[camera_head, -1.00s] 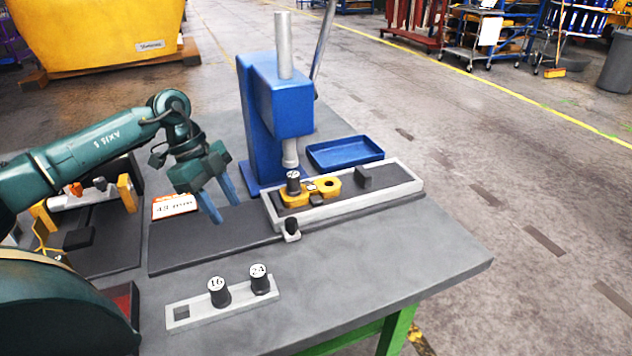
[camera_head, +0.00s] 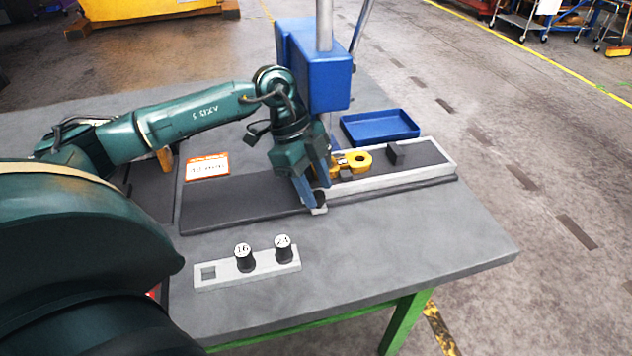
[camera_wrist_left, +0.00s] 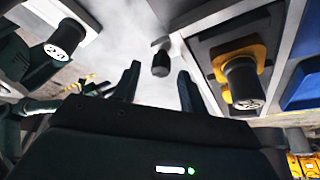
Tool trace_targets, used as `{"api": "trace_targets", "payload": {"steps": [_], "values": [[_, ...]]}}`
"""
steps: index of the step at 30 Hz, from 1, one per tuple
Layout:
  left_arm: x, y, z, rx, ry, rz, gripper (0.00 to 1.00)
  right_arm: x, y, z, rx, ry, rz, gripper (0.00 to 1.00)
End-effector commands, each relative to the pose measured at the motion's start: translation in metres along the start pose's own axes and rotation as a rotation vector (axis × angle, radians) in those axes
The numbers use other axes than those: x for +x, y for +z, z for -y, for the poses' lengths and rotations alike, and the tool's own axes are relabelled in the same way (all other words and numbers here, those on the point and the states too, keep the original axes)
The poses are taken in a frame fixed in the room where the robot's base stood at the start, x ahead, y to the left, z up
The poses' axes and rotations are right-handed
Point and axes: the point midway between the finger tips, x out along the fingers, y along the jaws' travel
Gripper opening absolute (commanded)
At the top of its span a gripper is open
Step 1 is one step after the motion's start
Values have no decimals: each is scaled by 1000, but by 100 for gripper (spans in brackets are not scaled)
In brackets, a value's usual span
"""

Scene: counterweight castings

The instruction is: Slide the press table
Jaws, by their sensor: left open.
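The press table (camera_head: 425,176) is a light grey tray with a dark top, lying on a dark base rail (camera_head: 235,210) at its right end. A yellow casting (camera_head: 357,162) sits on it, with a black plug in it in the wrist view (camera_wrist_left: 242,85). A dark knob (camera_head: 320,199) stands at the table's near left corner. My left gripper (camera_head: 315,192) is open at this knob, and its fingers hide part of the table. In the wrist view the knob (camera_wrist_left: 160,62) shows between and just beyond the open fingertips (camera_wrist_left: 158,78). My right gripper is not seen.
The blue press (camera_head: 315,65) rises behind the table. A blue tray (camera_head: 380,127) lies behind right. A pale rack (camera_head: 215,281) with plugs marked 16 and probably 24 stands in front. An orange-edged sign (camera_head: 207,166) stands left. The bench front right is clear.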

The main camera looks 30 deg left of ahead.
Motion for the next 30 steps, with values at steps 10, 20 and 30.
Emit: {"api": "trace_targets", "payload": {"steps": [10,20,30], "values": [[9,2,0,-1,2,2,43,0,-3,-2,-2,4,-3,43],[8,2,0,-1,2,2,19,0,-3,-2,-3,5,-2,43],[8,2,0,-1,2,2,0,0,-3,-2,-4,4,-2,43]]}}
